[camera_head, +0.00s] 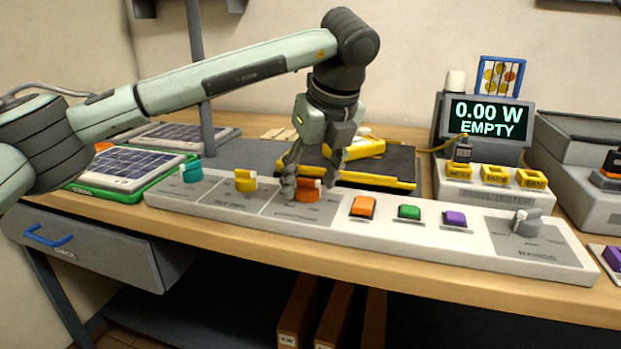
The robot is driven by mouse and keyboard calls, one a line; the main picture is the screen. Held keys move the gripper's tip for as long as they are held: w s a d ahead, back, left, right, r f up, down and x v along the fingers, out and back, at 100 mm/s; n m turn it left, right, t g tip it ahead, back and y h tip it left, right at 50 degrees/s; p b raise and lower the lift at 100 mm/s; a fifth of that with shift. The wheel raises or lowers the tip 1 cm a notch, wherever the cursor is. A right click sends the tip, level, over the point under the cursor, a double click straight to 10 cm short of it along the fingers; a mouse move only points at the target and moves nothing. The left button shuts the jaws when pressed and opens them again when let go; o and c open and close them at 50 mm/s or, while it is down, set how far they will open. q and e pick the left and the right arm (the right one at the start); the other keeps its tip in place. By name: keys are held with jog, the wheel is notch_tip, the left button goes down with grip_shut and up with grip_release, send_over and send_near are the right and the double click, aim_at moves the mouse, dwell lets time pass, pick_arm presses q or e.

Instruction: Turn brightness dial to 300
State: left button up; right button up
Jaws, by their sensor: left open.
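A long white control panel (400,242) on the bench carries a teal dial (191,172), a yellow dial (245,181), an orange-red dial (308,191) and a grey dial (527,223) at the right end. The dial labels are too small to read surely, so I cannot tell which is the brightness dial. My left gripper (311,180) points down at the orange-red dial, with its open fingers to either side of it. I cannot tell whether they touch it. The fingers hide part of the dial and its scale. My right gripper is not in view.
A display (487,118) reads "0.00 W EMPTY". A black-and-yellow tray (375,168) lies behind the gripper. Solar panels (130,168) lie at left, near a grey post (196,70).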

pick_arm(q)
jog(key=shift+w+f, duration=0.1)
jog(key=shift+f, duration=0.25)
jog(key=c, duration=1.1)
jog(key=shift+c, duration=0.2)
